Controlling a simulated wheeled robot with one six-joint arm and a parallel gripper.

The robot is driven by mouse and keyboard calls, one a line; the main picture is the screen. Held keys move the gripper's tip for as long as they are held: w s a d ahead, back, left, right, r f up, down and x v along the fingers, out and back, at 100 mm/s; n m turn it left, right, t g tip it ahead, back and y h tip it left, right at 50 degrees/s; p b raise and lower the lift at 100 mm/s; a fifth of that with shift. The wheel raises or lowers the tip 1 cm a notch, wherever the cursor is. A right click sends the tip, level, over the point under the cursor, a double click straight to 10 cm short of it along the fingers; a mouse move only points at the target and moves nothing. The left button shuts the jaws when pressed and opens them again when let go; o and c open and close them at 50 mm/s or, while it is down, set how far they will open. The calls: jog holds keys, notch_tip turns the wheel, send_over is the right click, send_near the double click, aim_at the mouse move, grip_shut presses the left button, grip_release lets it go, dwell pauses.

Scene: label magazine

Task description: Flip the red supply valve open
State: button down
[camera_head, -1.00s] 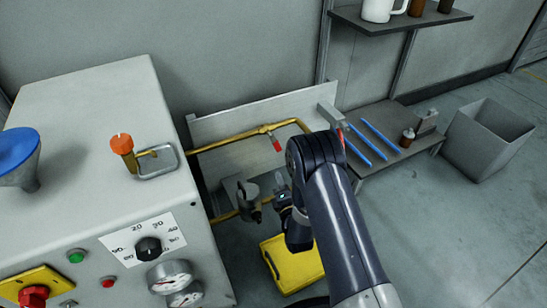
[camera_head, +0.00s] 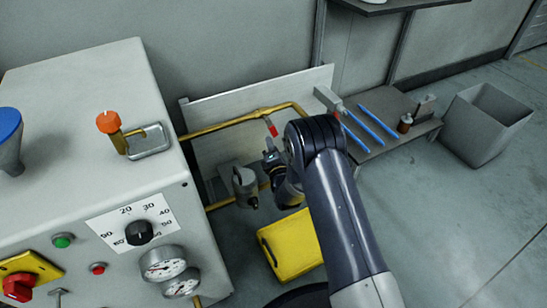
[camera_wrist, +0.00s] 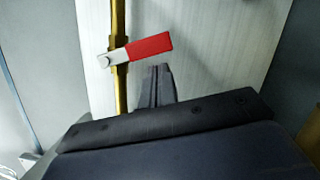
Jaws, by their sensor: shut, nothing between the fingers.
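The red supply valve handle (camera_head: 272,130) sits on the brass pipe (camera_head: 226,124) in front of a pale panel. In the wrist view the handle (camera_wrist: 150,47) has a silver pivot end on the vertical brass pipe (camera_wrist: 120,75) and points to the right, across the pipe. My gripper (camera_head: 270,148) is just below the handle in the head view. In the wrist view my gripper's fingers (camera_wrist: 158,72) are shut and empty, with their tips close under the red grip. I cannot tell whether they touch it.
A grey machine cabinet (camera_head: 75,150) with gauges and knobs stands at the left. A yellow canister (camera_head: 290,244) is on the floor below my arm. A low shelf (camera_head: 385,150) with blue rods and a grey bin (camera_head: 484,122) are at the right.

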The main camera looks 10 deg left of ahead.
aim_at(276, 133)
jog(key=shift+w+a, duration=0.25)
jog(key=shift+w, duration=0.35)
jog(key=shift+w+d+n, duration=0.25)
jog(key=shift+d+n, duration=0.1)
jog(key=shift+n, duration=0.35)
jog(key=shift+w+d+n, duration=0.3)
jog(key=shift+d+n, duration=0.1)
jog(key=shift+n, duration=0.4)
jog(key=shift+w+d+r+n+y, duration=0.2)
jog(key=shift+d+n+y, duration=0.1)
jog(key=shift+n, duration=0.3)
jog(key=shift+w+d+r+n+y, duration=0.1)
jog(key=shift+w+d+n+y, duration=0.15)
jog(key=shift+n, duration=0.35)
jog(key=shift+w+d+r, duration=0.3)
jog(key=shift+d, duration=0.15)
jog(key=shift+w+d+r, duration=0.3)
jog(key=shift+d, duration=0.15)
